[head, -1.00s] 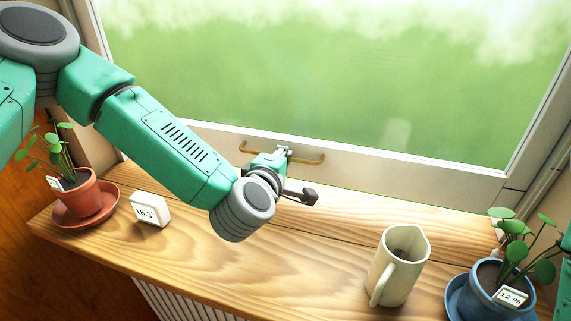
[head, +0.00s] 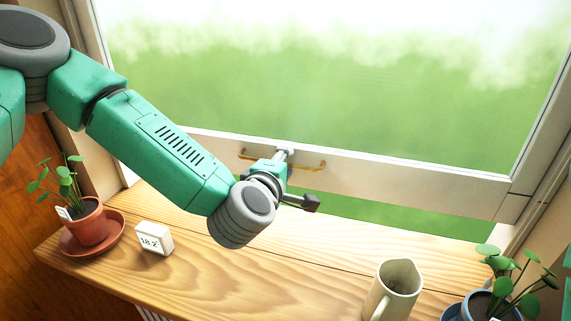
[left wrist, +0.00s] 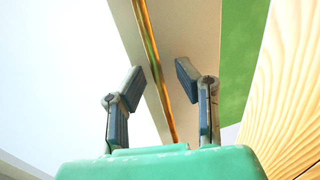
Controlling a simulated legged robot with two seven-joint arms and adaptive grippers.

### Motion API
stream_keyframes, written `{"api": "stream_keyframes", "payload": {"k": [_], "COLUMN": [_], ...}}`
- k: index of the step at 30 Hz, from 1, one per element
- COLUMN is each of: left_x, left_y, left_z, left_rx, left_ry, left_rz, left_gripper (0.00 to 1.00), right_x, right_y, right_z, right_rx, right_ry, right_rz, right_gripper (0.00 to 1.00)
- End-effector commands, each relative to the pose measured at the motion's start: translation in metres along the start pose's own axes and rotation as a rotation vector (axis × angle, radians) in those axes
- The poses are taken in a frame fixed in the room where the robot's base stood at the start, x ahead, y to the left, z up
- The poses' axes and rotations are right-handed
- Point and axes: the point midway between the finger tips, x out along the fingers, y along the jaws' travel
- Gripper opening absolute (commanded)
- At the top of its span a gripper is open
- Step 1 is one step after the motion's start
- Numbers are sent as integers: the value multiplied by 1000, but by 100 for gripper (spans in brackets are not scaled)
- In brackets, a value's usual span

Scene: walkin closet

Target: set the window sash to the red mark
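The window sash (head: 410,180) is a white frame with a large pane, raised a little; a green strip of outdoors shows under its bottom rail. A brass bar handle (head: 315,168) is on that rail. My left gripper (head: 283,160) is at the handle. In the left wrist view the two fingers of the left gripper (left wrist: 158,84) stand apart, with the brass handle (left wrist: 153,60) running between them; I see no firm contact. My right gripper is out of view.
A wooden sill (head: 215,260) runs below the window. On it stand a plant in a terracotta pot (head: 88,224), a small white display (head: 154,238), a cream jug (head: 398,287) and a plant in a blue pot (head: 485,306). The sill's middle is clear.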

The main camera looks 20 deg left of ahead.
Motion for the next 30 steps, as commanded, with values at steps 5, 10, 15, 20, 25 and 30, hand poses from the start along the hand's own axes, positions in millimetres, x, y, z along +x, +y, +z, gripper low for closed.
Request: {"api": "stream_keyframes", "payload": {"k": [5, 10, 15, 20, 25, 30], "left_x": [-6, -34, -71, -99, -116, -119], "left_y": [-1, 0, -1, -1, -1, -1], "left_z": [0, 0, 1, 1, 0, 0], "left_rx": [0, 1, 1, 1, 1, 0], "left_ry": [-1, -3, -4, -3, -1, -1], "left_rz": [-2, -1, -2, -2, -1, -1], "left_gripper": [28, 28, 28, 28, 28, 28], "right_x": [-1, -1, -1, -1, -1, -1], "right_y": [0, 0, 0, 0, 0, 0], "right_z": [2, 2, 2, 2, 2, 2], "right_rx": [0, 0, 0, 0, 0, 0], "right_ry": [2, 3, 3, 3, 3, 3], "right_rz": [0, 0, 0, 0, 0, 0], "right_gripper": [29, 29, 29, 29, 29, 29]}}
